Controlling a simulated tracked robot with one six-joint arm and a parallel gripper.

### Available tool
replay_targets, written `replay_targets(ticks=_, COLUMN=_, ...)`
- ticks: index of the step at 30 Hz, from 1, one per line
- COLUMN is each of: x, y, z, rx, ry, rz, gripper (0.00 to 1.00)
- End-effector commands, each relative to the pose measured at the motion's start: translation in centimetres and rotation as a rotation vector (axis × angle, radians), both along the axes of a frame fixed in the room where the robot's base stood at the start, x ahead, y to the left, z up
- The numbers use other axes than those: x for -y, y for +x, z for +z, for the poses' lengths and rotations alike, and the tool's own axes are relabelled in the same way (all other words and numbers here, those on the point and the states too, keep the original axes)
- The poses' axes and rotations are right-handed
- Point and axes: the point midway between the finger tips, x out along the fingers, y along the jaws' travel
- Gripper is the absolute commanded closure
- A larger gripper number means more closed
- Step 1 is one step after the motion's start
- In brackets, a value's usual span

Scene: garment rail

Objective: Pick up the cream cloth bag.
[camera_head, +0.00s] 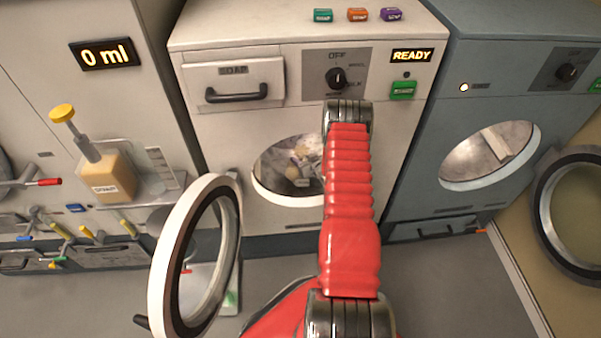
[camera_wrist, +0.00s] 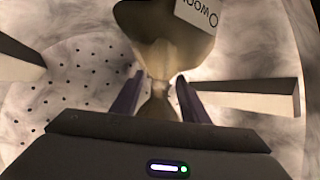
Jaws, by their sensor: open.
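The cream cloth bag (camera_wrist: 160,40) is in the washer's drum, at the top middle of the wrist view. Its narrow neck points toward me and a white tag with dark print hangs on its upper right. My gripper (camera_wrist: 159,90) is open, with one dark purple-sided finger on each side of the neck. I cannot tell whether either finger touches the cloth. In the head view the bag (camera_head: 297,160) shows small through the round door opening, partly covered by my red arm, and my gripper is hard to make out.
The white washer (camera_head: 235,135) has its round door (camera_head: 165,255) swung open to the left. Its rim surrounds the opening. In the wrist view, pale paddles (camera_wrist: 250,96) stand out at both sides of the perforated drum (camera_wrist: 75,75). A blue-grey washer (camera_head: 440,120) stands right.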

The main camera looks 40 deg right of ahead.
Motion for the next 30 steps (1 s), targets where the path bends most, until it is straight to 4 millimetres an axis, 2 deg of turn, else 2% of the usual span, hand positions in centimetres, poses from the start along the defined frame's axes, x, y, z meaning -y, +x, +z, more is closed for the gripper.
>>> replay_targets(ticks=11, x=0.01, y=-0.01, z=0.05, rx=0.001, ry=0.000, rz=0.000, gripper=0.60)
replay_targets(ticks=27, x=-0.06, y=-0.01, z=0.00, rx=0.000, ry=0.000, rz=0.001, gripper=0.98)
replay_targets(ticks=30, x=-0.08, y=-0.01, z=-0.02, rx=-0.001, ry=0.001, rz=0.001, gripper=1.00)
